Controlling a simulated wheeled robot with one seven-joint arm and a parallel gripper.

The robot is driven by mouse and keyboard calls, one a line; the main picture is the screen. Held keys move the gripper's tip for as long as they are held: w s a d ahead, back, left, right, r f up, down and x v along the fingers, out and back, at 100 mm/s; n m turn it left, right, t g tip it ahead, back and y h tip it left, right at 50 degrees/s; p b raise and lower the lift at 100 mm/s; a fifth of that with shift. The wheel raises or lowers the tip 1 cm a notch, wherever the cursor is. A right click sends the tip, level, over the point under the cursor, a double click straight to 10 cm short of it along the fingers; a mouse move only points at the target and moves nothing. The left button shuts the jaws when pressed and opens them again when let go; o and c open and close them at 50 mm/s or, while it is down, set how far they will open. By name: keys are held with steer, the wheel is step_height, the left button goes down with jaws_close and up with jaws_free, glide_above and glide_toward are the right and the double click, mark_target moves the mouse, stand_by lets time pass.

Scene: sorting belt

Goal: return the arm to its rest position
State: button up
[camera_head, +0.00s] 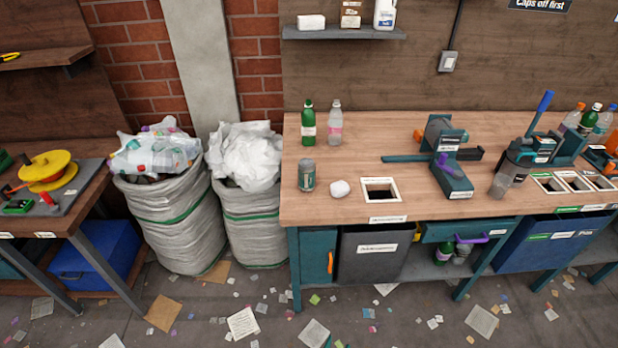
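Neither my arm nor my gripper shows in the head view, so its pose and whether it holds anything cannot be seen. The wooden workbench (345,208) stands at the middle and right. A white-framed square opening (381,183) is cut into the bench top.
Two full sacks, one at left (172,225) and one nearer the bench (252,220), stand on the floor. A shelf (340,33) hangs above. Litter covers the floor.

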steer(key=s+a+r+n+t, duration=0.15)
steer(key=s+a+r, duration=0.25)
steer(key=s, duration=0.5)
steer(key=s+a+r+n+t+y, duration=0.1)
steer(key=s+a+r+n+t, duration=0.1)
steer(key=s+r, duration=0.6)
steer(key=s+a+r+n+t+y, duration=0.1)
steer(key=s+a+r+n, duration=0.1)
steer(key=s+r, duration=0.6)
step_height(320, 180, up, 8)
steer(key=shift+s+a+f+t+y, duration=0.15)
steer(key=shift+s+a+t+y, duration=0.2)
steer(key=shift+a, duration=0.2)
